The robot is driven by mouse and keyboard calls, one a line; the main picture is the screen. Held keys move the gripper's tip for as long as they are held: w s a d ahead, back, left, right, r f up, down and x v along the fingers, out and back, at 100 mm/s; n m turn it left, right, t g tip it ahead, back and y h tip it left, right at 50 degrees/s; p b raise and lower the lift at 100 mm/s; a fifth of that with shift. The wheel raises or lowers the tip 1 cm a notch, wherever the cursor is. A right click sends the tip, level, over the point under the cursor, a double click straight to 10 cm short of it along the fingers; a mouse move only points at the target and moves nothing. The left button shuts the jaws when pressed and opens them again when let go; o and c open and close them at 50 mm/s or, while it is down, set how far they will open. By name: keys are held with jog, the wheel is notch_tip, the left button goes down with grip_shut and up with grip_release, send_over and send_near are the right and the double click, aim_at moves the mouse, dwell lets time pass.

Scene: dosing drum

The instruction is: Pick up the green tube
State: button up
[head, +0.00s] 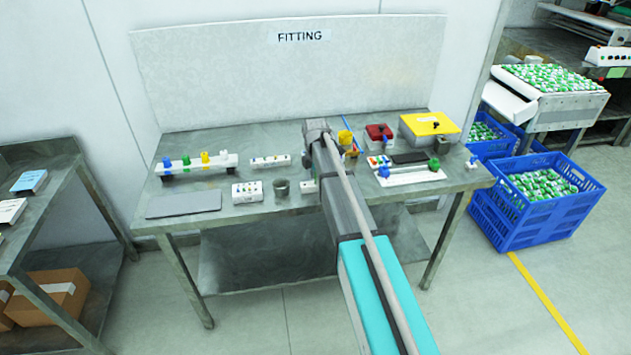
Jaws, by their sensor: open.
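A small green piece (186,160), which looks like the green tube, stands upright in a white rack (232,163) at the table's left. It stands between a blue piece (167,161) and a yellow one (205,158). Another green piece (434,164) stands at the right by a white tray (412,178); it is too small to tell what it is. My arm reaches over the middle of the table, to the right of the rack. My gripper's fingers do not show; the arm's end hides them.
The steel table (290,218) also holds a grey mat (183,205), a metal cup (281,187), a white block (247,192), a red box (379,132) and a yellow-topped box (430,124). A tall panel (285,75) closes the back. Blue crates (530,210) stand at right.

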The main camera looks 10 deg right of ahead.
grip_shut()
dwell(0.3)
jog(key=shift+r, duration=0.2)
jog(key=shift+r+p, duration=0.75)
jog(key=shift+p, duration=0.2)
jog(key=s+d+r+p, duration=0.1)
jog(key=s+r+p, duration=1)
jog(key=s, duration=0.3)
jog(key=shift+d, duration=0.15)
jog(key=shift+s, duration=0.15)
